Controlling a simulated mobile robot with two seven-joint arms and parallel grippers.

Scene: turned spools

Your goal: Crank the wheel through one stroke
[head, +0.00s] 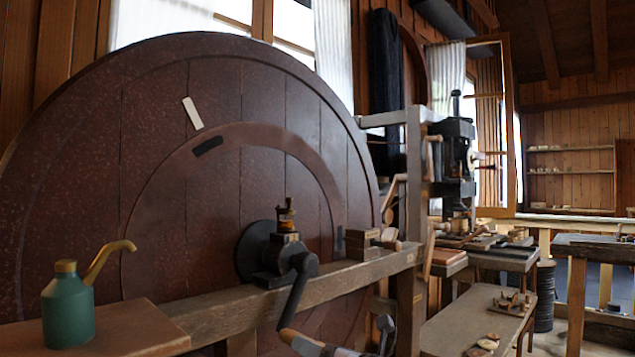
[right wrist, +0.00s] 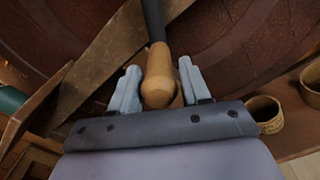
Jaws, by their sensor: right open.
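The big dark red-brown wheel (head: 90,130) stands upright at the left of the head view. A black crank arm (head: 292,300) hangs down from the hub (head: 262,252) and ends in a wooden handle (head: 300,342) at the bottom edge. My right gripper (head: 360,343) is beside the handle, partly cut off by the frame. In the right wrist view, its two pale fingers (right wrist: 160,80) are open, one on each side of the rounded handle (right wrist: 158,85). Narrow gaps show; I cannot tell whether either finger touches it. My left gripper is not in view.
A wooden beam (head: 355,272) crosses in front of the wheel. A green oil can (head: 68,312) stands on a board at the lower left. A bench (head: 455,325) with small parts is at the right. A small cup (right wrist: 265,113) shows in the wrist view.

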